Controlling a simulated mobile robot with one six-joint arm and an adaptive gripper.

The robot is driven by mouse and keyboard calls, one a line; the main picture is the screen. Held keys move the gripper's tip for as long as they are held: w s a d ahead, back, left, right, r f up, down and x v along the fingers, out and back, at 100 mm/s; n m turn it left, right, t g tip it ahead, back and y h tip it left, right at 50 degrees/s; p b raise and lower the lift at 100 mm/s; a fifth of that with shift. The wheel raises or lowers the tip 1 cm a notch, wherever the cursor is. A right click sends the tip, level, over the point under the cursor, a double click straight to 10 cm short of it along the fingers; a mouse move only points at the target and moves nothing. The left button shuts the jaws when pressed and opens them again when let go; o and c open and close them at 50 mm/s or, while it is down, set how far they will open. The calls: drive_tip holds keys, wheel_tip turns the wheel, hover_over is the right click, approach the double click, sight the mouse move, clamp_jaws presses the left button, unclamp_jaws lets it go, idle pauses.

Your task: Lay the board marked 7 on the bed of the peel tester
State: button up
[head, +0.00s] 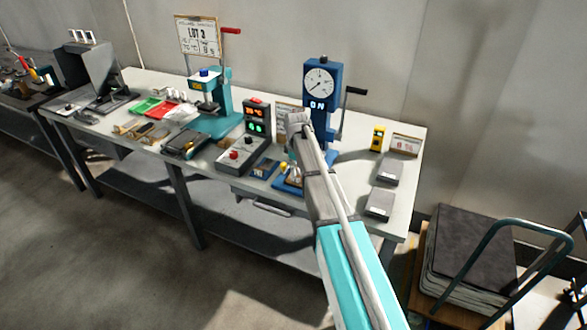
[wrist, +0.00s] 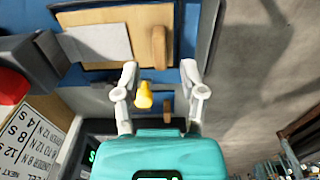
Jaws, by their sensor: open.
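The blue tester (head: 318,85) with a round dial reading near zero stands at the back of the bench; its blue bed (wrist: 205,20) shows in the wrist view. A tan board (wrist: 120,15) with a pale grey strip and a brown raised piece lies on the bed. No number 7 is legible on it. My gripper (wrist: 160,78) is open, its fingers pointing toward the board's near edge. A yellow knob (wrist: 144,96) shows between the fingers; I cannot tell whether they touch it. In the head view my arm hides most of the bed.
Several tan boards (head: 140,130) lie left on the bench. A control box (head: 240,155) and a teal press (head: 215,110) stand left of the tester. Two grey slabs (head: 380,203) lie right. In the wrist view a red button (wrist: 12,86) and printed card (wrist: 35,140) are left.

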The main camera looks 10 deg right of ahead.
wheel_tip(320, 180, up, 8)
drive_tip(key=p, duration=0.7)
drive_tip(key=shift+r+p, duration=0.2)
drive_tip(key=shift+p, duration=0.2)
drive_tip(key=shift+s, duration=0.1)
drive_tip(key=s+a+m, duration=0.1)
drive_tip(key=s+m, duration=0.9)
drive_tip(key=s, duration=1.9)
drive_tip(key=shift+m, duration=0.4)
